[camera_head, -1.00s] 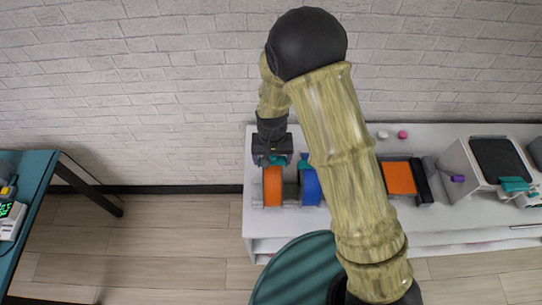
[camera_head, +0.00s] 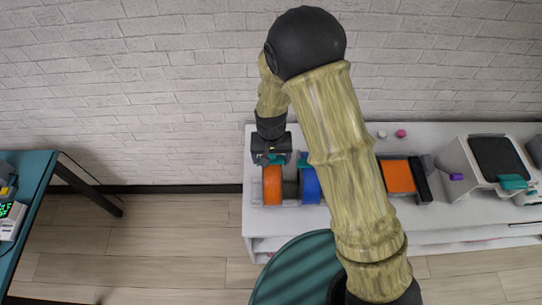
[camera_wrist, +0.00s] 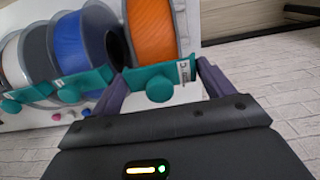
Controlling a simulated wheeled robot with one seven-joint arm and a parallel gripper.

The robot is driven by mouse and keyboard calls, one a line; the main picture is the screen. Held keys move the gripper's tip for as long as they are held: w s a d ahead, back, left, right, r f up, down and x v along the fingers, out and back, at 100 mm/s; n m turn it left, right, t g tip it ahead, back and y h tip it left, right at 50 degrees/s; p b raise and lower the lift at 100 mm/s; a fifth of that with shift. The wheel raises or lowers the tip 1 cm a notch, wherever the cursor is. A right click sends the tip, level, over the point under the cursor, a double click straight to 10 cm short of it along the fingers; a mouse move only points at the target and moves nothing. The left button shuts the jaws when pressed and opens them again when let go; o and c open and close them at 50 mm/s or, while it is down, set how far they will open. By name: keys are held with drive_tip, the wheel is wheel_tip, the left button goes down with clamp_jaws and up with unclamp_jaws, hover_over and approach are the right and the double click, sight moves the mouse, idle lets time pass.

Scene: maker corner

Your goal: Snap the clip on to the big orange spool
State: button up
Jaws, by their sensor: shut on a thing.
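The big orange spool (camera_head: 273,188) stands upright at the left end of the white bench, and shows at the top of the wrist view (camera_wrist: 153,28). My gripper (camera_head: 272,158) is just behind its upper rim. In the wrist view my gripper (camera_wrist: 160,80) is shut on a teal clip (camera_wrist: 161,84) with a round knob and a small white label. The clip lies across the near edge of the orange spool in that view. I cannot tell whether it touches or grips the rim.
A blue spool (camera_wrist: 80,45) beside the orange one carries a teal clip (camera_wrist: 84,85). A white spool (camera_wrist: 14,60) stands past it. Pink and white knobs (camera_head: 401,133) lie at the back of the bench (camera_head: 350,140). A teal table (camera_head: 30,180) stands at left.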

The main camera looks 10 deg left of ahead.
drive_tip(key=shift+f+b, duration=0.9)
drive_tip(key=shift+f, duration=0.4)
idle(1.3)
drive_tip(key=shift+d, duration=0.1)
drive_tip(key=o, duration=1)
drive_tip(key=shift+c, duration=0.2)
drive_tip(key=shift+r, duration=0.15)
drive_tip(key=shift+r+p, duration=2.6)
drive_tip(key=shift+r, duration=0.8)
